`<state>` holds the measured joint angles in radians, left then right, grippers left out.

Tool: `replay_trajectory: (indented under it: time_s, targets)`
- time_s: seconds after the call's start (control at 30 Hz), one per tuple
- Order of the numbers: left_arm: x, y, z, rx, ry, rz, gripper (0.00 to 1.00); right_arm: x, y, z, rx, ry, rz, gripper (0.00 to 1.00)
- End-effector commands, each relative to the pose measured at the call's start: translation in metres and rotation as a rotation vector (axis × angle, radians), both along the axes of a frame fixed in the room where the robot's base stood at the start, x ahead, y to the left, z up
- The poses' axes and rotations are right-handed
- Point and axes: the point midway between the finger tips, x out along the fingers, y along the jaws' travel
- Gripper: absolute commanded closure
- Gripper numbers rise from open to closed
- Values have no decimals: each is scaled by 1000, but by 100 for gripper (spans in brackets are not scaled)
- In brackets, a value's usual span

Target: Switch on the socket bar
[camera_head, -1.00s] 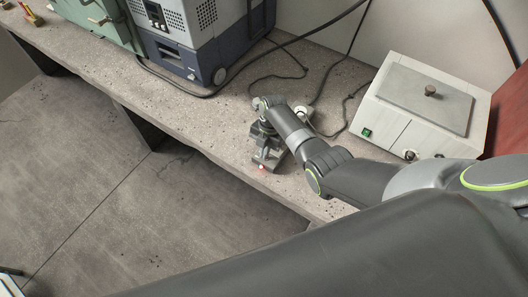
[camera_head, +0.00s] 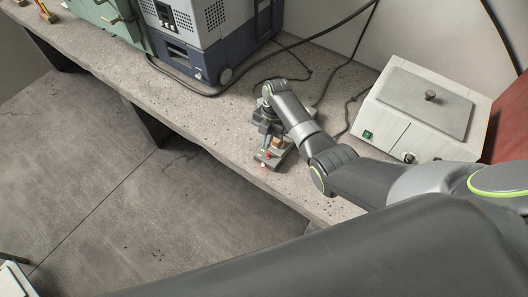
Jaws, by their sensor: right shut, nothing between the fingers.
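The socket bar (camera_head: 273,159) lies on the bench, largely hidden under my right arm; only its near end shows clearly. A small red spot shows near that end, with a pale reddish spot at its tip. A brownish patch is visible a little farther along. My right gripper (camera_head: 267,145) points down over the bar, shut and empty. Whether its tips touch the bar is too small to tell. The switch's position cannot be made out for certain. My left gripper is not in view.
A white box with a grey lid (camera_head: 417,107) stands right of the bar, with a green switch on its front. A blue-grey machine (camera_head: 205,40) stands behind left. Dark cables run across the bench (camera_head: 190,112) behind the bar. Bench left of the bar is clear.

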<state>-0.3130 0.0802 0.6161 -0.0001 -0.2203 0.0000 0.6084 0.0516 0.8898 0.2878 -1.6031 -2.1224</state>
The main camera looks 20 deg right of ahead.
Motion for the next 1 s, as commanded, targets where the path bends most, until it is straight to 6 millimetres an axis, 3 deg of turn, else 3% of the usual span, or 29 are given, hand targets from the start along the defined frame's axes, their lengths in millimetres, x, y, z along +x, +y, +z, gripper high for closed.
replay_trajectory:
  time_s: [0.33,0.67,1.0]
  targets:
    - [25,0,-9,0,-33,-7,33,15,-20,30,0,0,0,100]
    - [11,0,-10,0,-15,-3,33,15,-21,32,1,1,0,100]
    - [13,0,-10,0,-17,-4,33,15,-20,31,0,1,0,100]
